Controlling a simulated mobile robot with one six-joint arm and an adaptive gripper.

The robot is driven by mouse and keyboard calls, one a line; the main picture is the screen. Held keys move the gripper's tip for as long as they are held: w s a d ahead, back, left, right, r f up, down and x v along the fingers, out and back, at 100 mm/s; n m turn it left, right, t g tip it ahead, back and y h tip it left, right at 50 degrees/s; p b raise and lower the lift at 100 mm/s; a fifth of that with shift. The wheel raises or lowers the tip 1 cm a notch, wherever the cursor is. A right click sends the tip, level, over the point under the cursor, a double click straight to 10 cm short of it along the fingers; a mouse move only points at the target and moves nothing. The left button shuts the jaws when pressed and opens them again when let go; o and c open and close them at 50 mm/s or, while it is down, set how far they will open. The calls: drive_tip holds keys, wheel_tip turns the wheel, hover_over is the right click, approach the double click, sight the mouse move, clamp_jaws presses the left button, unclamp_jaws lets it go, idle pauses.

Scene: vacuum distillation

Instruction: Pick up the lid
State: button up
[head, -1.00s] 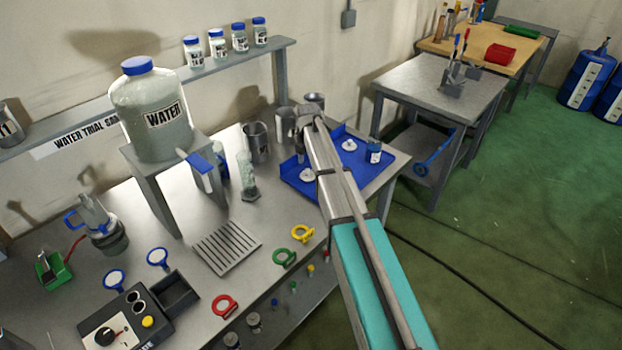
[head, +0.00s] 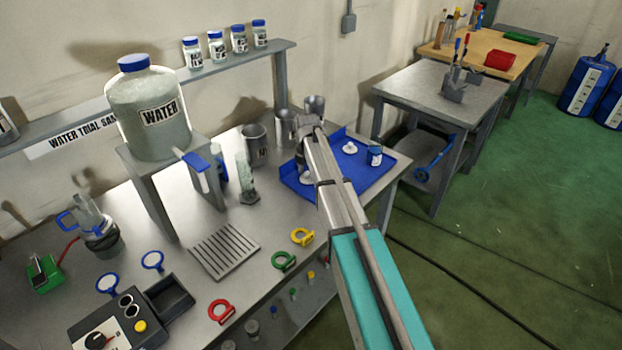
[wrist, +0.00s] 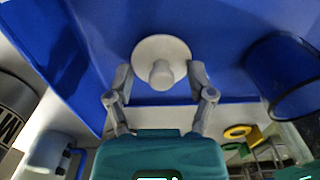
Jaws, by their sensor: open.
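A round white lid (wrist: 161,50) with a central knob lies on the blue tray (wrist: 225,50). In the wrist view it is centred just ahead of and between the fingertips of my gripper (wrist: 161,82), which is open and empty. In the head view, the lid near my gripper (head: 303,158) is partly hidden (head: 306,180) by the arm. A second white lid (head: 349,147) lies farther right on the same tray. Whether the fingers touch the lid cannot be told.
Metal beakers (head: 255,142) stand behind and left of the tray. Yellow (head: 302,236) and green rings (head: 284,261) lie at the table's front edge. A large water jug (head: 150,110) stands on a raised stand at left.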

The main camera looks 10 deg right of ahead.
clamp_jaws()
idle(0.5)
wheel_tip(320, 180, up, 3)
drive_tip(key=p, duration=0.2)
drive_tip(key=shift+f+p, duration=0.15)
drive_tip(key=shift+p, duration=0.2)
drive_tip(key=s+r+p, duration=1)
drive_tip(key=s, duration=0.4)
drive_tip(key=shift+a+r, duration=0.15)
drive_tip(key=shift+a, duration=0.15)
drive_tip(key=shift+w, duration=0.1)
